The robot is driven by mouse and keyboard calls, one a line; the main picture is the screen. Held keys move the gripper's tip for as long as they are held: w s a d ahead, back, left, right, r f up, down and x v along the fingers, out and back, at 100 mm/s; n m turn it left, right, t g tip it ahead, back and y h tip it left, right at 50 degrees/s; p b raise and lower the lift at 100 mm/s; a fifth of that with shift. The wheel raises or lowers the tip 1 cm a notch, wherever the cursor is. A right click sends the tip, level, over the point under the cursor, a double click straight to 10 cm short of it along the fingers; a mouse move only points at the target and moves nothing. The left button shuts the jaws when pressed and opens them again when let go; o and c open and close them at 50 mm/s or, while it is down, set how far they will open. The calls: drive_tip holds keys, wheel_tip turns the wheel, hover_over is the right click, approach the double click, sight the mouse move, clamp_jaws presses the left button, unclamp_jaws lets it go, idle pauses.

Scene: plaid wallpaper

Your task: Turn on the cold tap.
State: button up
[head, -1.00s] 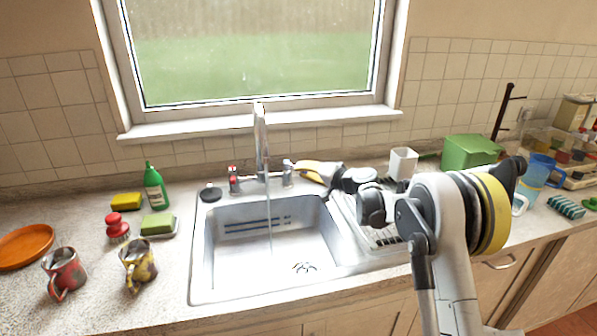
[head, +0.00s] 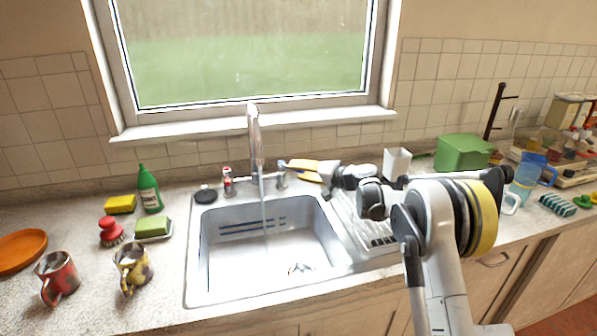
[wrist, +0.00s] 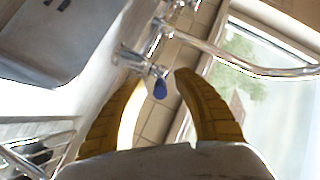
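The cold tap (head: 282,178) is the silver handle at the right of the spout (head: 255,140). In the wrist view its blue-marked end (wrist: 160,88) shows between my two fingertips. My gripper (head: 300,168) has yellow fingers and reaches in from the right, close beside the cold tap. In the wrist view my gripper (wrist: 162,78) is open, with a gap on both sides of the blue end; I cannot tell whether a finger touches the tap. A thin stream of water (head: 264,215) falls from the spout into the sink. The red-marked tap (head: 228,182) stands left of the spout.
The steel sink (head: 193,265) lies below the taps, with a draining area at its right. A white cup (head: 397,162) and a green box (head: 463,152) stand behind my arm. A green bottle (head: 149,188) and a sponge stand at left. The window sill (head: 190,131) is above.

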drive_tip(key=shift+d, duration=0.1)
drive_tip(key=v, duration=1.2)
